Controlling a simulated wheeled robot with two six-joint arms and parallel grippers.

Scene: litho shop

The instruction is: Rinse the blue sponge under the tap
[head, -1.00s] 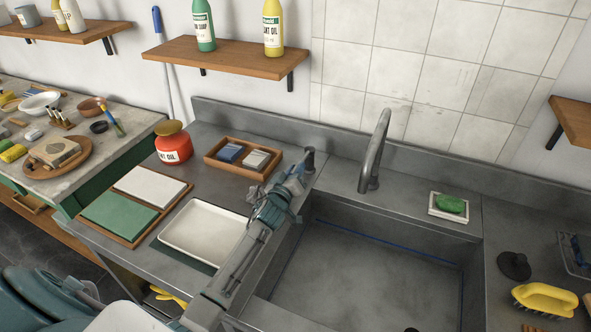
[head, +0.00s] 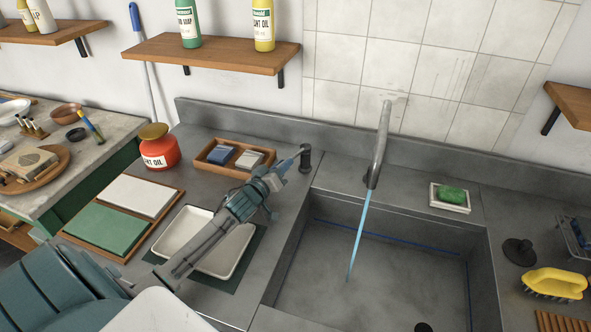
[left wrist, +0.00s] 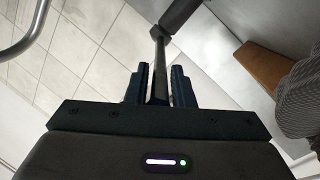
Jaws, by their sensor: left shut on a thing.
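The blue sponge (head: 223,154) lies in a wooden tray (head: 206,165) on the counter left of the sink. The tap (head: 381,140) stands behind the sink, and a stream of water (head: 358,234) falls from it into the basin (head: 400,280). My left gripper (head: 298,153) is at the dark tap lever (head: 305,160) on the counter at the sink's left back corner. In the left wrist view my left gripper (left wrist: 160,82) is shut on the lever's thin dark stem (left wrist: 159,55). My right gripper is not in view.
A pale block (head: 250,158) shares the tray with the sponge. A white tray (head: 180,230) sits under my left arm. A red oil jar (head: 160,152) stands left of the wooden tray. Green soap (head: 452,195) and a yellow brush (head: 556,282) are right of the tap.

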